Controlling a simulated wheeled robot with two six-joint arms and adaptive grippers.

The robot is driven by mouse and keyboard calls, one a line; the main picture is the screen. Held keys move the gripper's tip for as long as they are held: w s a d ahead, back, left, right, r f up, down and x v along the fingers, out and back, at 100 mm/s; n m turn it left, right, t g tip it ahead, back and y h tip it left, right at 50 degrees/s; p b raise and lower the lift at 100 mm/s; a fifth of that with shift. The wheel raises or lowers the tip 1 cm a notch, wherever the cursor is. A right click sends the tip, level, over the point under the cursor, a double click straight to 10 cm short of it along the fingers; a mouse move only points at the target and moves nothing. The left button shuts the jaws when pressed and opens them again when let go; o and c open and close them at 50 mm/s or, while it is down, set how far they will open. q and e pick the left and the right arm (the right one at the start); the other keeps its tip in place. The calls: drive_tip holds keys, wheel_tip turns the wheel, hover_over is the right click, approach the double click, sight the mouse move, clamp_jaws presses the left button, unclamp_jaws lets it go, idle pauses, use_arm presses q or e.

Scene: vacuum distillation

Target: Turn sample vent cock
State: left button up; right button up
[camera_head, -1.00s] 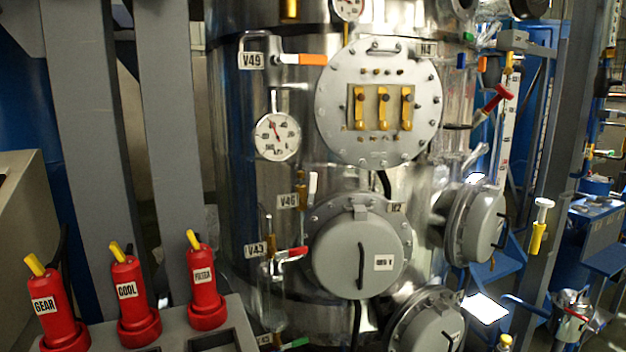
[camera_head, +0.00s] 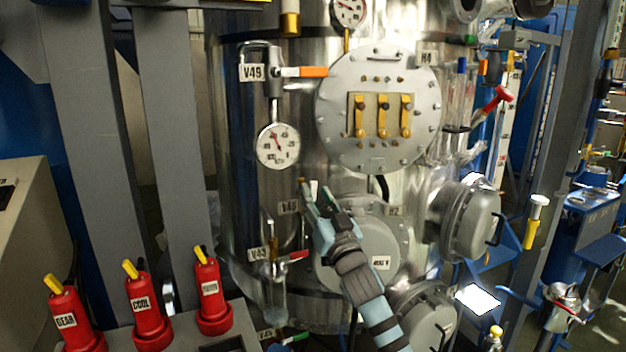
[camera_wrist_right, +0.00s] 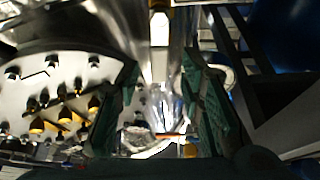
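My right gripper (camera_head: 315,194) reaches up from below to the small valve tagged V46 in the head view. A white handle (camera_head: 314,188) shows between or just behind its fingers; contact cannot be told. The fingers hide most of the valve and part of its tag. In the wrist view the right gripper (camera_wrist_right: 160,90) has its two dark green fingers spread apart. Below, the valve tagged V43 has a red handle (camera_head: 292,257) pointing right, above a glass vessel (camera_head: 275,297). No label reads sample vent cock. My left gripper is out of view.
A round grey hatch (camera_head: 385,250) lies behind my right arm. A pressure gauge (camera_head: 278,146) and V49's orange handle (camera_head: 314,72) are above. A bolted plate (camera_head: 425,95) with yellow levers is upper right.

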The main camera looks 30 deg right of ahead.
sight(314, 191)
drive_tip(key=shift+p+x, duration=0.35)
drive_tip(key=shift+x, duration=1.2)
drive_tip(key=shift+c, duration=0.4)
clamp_jaws()
